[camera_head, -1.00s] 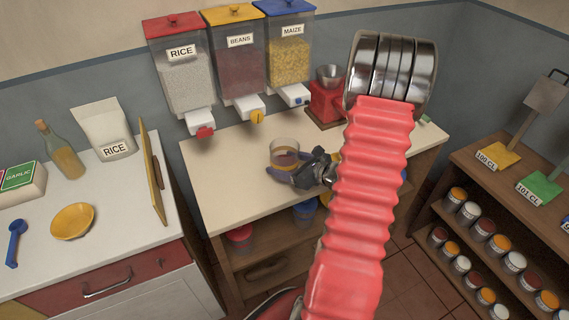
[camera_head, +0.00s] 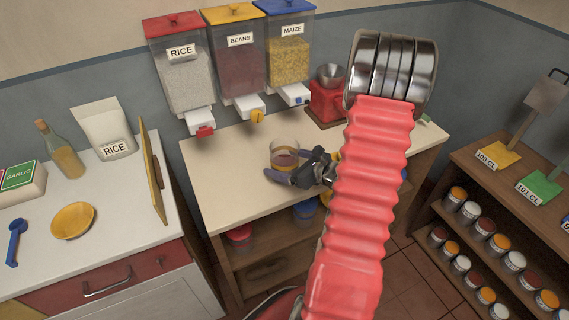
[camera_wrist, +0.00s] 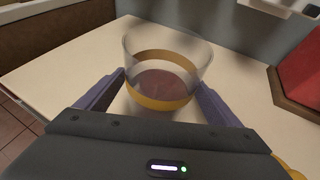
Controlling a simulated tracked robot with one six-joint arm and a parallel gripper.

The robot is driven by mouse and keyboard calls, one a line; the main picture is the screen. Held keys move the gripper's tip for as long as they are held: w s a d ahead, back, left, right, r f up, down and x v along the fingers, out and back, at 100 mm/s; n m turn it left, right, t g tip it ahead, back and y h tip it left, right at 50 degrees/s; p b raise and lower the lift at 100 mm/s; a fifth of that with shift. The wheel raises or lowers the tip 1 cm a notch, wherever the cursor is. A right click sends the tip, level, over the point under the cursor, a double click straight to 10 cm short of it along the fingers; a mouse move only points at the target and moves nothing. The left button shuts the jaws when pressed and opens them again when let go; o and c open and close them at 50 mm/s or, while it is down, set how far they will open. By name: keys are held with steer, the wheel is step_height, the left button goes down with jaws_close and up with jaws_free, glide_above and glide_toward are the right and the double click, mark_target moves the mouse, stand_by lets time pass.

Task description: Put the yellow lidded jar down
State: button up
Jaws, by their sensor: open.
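A clear jar (camera_head: 284,150) with a yellow band and reddish-brown contents stands upright on the pale counter (camera_head: 215,165), below the dispensers. In the wrist view the jar (camera_wrist: 165,72) is between my two purple-grey fingers, with a visible gap on the left side. No lid shows on its top. My gripper (camera_head: 292,166) is open around the jar's near side. Part of a yellow thing (camera_wrist: 289,167) shows at the lower right of the wrist view; most of it is hidden, so I cannot tell if it is a lid.
Rice (camera_head: 182,75), beans (camera_head: 237,60) and maize (camera_head: 288,55) dispensers hang behind the counter. A red grinder (camera_head: 325,100) stands at the back right. Red-lidded (camera_head: 239,236) and blue-lidded (camera_head: 305,212) containers sit on the shelf below. Counter left of the jar is clear.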

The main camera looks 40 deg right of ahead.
steer(key=v, duration=1.2)
stand_by(0.8)
steer(key=s+a+n+g+y, duration=0.25)
steer(key=a+n+g, duration=0.25)
steer(key=a+n, duration=0.35)
steer(key=s+a+n+g+y, duration=0.1)
steer(key=s+a+n+g, duration=0.3)
steer(key=a+n, duration=0.45)
steer(key=w+a+r+n+t+h, duration=0.1)
steer(key=a+r+n+h, duration=0.4)
steer(key=a+r+n, duration=1.1)
step_height(320, 180, up, 2)
steer(key=shift+r+n, duration=0.1)
steer(key=shift+n, duration=0.8)
steer(key=shift+w, duration=0.1)
